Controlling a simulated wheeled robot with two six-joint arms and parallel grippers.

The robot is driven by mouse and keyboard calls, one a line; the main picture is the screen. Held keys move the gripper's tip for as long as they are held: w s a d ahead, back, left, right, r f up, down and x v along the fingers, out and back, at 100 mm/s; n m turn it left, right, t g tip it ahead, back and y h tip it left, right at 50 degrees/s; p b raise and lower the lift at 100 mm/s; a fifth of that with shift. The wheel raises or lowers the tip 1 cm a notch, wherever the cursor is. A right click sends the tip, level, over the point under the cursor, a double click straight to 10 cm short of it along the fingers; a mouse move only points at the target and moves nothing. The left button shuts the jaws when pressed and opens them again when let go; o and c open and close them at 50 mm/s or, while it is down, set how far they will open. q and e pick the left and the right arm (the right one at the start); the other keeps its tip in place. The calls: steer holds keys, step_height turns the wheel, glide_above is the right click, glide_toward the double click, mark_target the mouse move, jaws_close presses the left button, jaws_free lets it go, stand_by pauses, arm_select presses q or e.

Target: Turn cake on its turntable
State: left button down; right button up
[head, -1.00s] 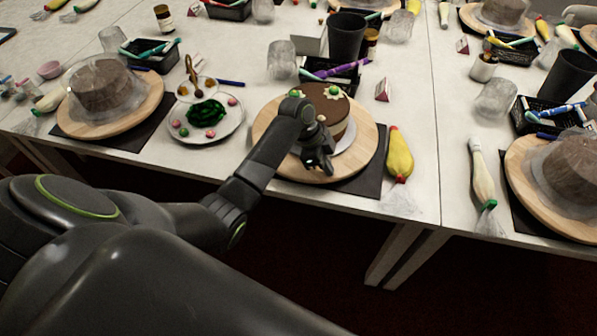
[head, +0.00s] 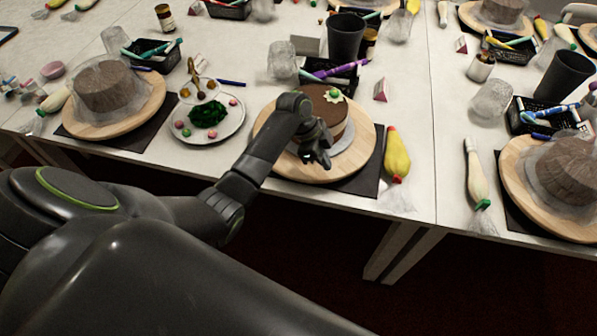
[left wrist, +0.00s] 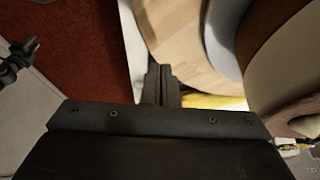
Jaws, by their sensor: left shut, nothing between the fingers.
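The brown cake (head: 338,108), with green and cream decorations on top, sits on a pale disc (head: 352,158) on a round wooden turntable (head: 365,150). My left gripper (head: 318,157) is shut and empty, over the near side of the turntable in front of the cake. Its arm hides the cake's left part. In the left wrist view the closed fingers (left wrist: 160,84) show beside the turntable's rim (left wrist: 172,40), and the cake's side (left wrist: 285,60) is at the right. Contact cannot be told. A dark pronged part at the left edge may be my right gripper (left wrist: 18,62).
A dark mat (head: 368,184) lies under the turntable. A yellow piping bag (head: 397,158) lies close on the right. A plate of sweets (head: 233,125) is on the left, and a black basket (head: 330,75) is behind. Wrapped cakes stand on both sides.

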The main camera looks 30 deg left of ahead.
step_height(320, 180, up, 6)
steer(key=p, duration=0.5)
steer(key=shift+p, duration=0.4)
